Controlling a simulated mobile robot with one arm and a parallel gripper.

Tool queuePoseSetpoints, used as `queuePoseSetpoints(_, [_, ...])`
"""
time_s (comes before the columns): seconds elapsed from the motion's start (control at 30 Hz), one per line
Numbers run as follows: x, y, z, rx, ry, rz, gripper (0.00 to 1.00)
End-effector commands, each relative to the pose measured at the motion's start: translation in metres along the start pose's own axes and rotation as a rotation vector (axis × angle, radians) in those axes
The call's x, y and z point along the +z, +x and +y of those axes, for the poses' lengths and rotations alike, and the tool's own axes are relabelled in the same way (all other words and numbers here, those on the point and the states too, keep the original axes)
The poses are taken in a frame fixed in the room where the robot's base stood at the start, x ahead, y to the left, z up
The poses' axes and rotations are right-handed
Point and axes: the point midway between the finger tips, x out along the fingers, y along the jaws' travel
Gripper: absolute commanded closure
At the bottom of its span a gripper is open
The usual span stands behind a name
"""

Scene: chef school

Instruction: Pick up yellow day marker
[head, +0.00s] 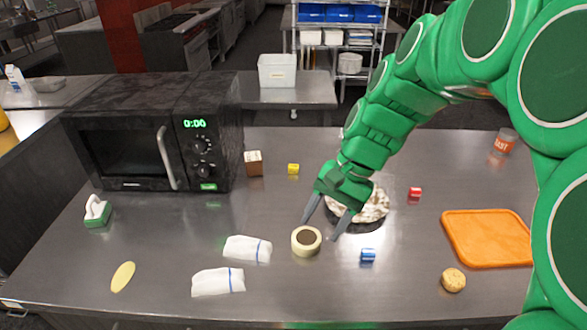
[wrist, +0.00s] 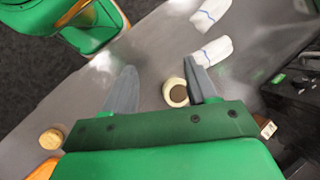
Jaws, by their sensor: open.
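The yellow day marker (head: 293,169) is a small yellow block on the steel table, right of the microwave, in the head view. It is not visible in the wrist view. My gripper (head: 320,231) is open and empty, its fingers pointing down over the table's middle. In the picture it is lower and to the right of the yellow marker, well apart from it. In the wrist view my gripper (wrist: 158,68) shows its two fingers spread with nothing between them. A blue marker (head: 368,255) and a red marker (head: 415,193) lie to the right.
A roll of tape (head: 306,240) is close to my fingertips. A patterned bowl (head: 365,208) stands partly behind my gripper. A brown box (head: 253,163) sits just left of the yellow marker, beside the microwave (head: 150,135). Two folded towels (head: 247,249) and an orange board (head: 487,239) lie around.

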Motion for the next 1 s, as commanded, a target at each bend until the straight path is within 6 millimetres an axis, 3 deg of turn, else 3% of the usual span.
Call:
queuePoseSetpoints(0.4, [-0.073, -0.003, -0.062, -0.154, 0.186, -0.094, 0.43])
queuePoseSetpoints(1.0, [-0.191, 0.005, -0.123, -0.352, 0.471, -0.248, 0.43])
